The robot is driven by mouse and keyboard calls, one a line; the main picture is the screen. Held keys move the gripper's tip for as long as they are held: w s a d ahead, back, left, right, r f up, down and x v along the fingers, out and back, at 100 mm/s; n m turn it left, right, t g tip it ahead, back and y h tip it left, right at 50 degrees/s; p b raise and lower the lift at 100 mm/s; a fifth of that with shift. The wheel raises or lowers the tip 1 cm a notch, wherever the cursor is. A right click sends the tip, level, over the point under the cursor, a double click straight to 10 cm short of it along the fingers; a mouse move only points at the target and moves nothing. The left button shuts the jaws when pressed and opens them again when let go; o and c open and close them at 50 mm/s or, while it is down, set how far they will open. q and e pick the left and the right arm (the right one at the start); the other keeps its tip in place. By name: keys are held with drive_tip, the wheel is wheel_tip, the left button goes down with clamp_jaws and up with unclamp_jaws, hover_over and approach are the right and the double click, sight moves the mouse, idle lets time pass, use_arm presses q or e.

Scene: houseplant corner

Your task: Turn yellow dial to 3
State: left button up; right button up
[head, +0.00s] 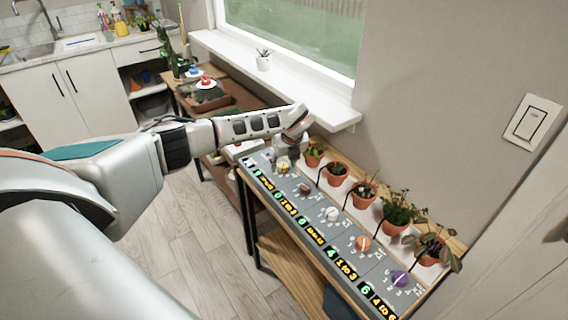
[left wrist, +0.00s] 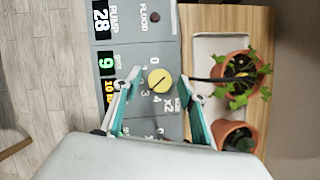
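The yellow dial (head: 283,168) is at the far left end of the grey control panel (head: 318,230). In the left wrist view the yellow dial (left wrist: 159,82) is round, with a thin dark diagonal line on its face and small numbers around it. I cannot tell for certain which number it points at. My left gripper (head: 288,155) is over the dial in the head view. In the left wrist view my left gripper (left wrist: 160,75) is open, with one teal-lined finger on each side of the dial and visible gaps. My right gripper is not in view.
Brown (head: 305,188), white (head: 331,214), orange (head: 363,243) and purple (head: 400,278) dials follow along the panel. Several potted plants (head: 364,195) stand behind it, with thin black tubes. A green-lit display (left wrist: 106,63) sits beside the yellow dial. The window sill (head: 270,75) is behind my arm.

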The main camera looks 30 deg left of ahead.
use_arm(q)
drive_tip(key=v, duration=1.2)
idle(0.3)
